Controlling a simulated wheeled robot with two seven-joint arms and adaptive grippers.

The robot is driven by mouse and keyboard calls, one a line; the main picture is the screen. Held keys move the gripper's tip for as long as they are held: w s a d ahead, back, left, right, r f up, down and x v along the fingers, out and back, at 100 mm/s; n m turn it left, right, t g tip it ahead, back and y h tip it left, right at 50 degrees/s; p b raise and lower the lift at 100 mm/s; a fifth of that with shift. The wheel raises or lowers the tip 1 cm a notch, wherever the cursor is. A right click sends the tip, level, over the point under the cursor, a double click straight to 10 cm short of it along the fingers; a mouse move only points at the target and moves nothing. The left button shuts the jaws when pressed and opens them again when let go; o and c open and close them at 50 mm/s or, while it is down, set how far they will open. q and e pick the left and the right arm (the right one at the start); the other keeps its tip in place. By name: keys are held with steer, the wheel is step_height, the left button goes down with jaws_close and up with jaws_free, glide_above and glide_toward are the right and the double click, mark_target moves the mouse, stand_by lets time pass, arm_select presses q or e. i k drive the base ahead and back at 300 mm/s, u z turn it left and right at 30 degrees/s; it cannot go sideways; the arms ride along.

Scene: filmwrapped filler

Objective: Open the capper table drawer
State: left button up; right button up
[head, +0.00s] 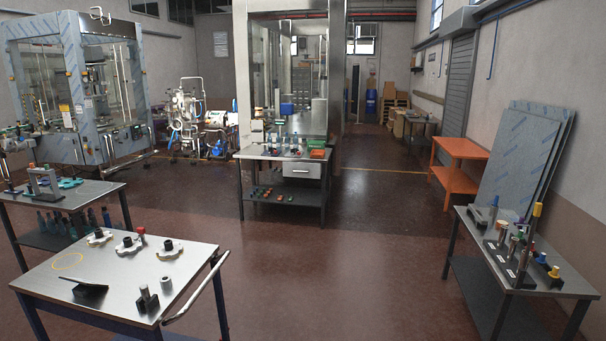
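A metal table (262,154) stands in the middle distance of the head view, in front of a tall steel-framed glass enclosure. Under the right side of its top is a light grey drawer (302,169) with a small dark handle on its front. The drawer looks shut. I see no label that names this as the capper table. Neither my left nor my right gripper shows in the head view.
A metal cart (115,283) with small parts stands at the near left. A bench with tools (568,282) stands at the near right, and an orange table (458,149) stands behind it. The brown floor (330,260) between them and before the drawer is clear.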

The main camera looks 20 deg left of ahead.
mark_target(304, 165)
steer(key=u, duration=0.75)
steer(key=i, duration=5.75)
steer(key=u, duration=1.3)
steer(key=i, duration=2.65)
steer(key=z, duration=1.3)
